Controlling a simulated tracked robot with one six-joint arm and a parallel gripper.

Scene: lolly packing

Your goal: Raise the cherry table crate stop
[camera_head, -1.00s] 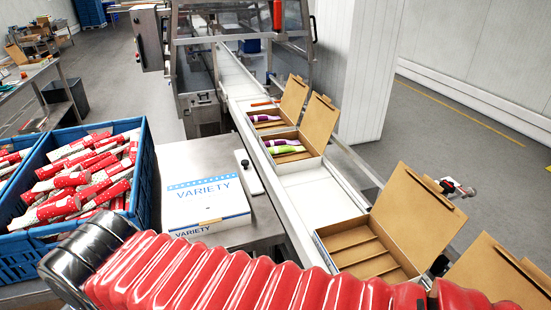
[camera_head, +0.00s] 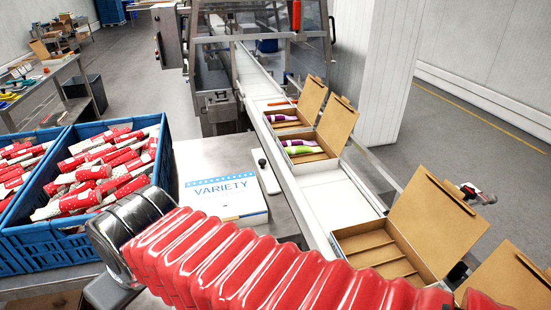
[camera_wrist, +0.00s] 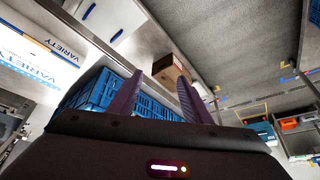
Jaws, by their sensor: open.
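A blue crate (camera_head: 110,248) of red-and-white wrapped lollies stands at the left in the head view, partly behind my arm. My gripper (camera_wrist: 160,82) shows only in the wrist view, its two dark purple fingers apart with nothing between them. Past the fingers are blue crates (camera_wrist: 98,88) and a brown carton (camera_wrist: 170,68); I cannot tell how far off they are. A white plate with a black knob (camera_head: 264,170) lies on the steel table (camera_head: 215,153). I cannot make out for certain a crate stop in either view.
A white VARIETY box (camera_head: 225,195) sits on the steel table. A white conveyor (camera_head: 325,195) beside it carries several open brown boxes, including an empty one (camera_head: 385,250) at the front. A second blue crate (camera_head: 18,200) stands at far left.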

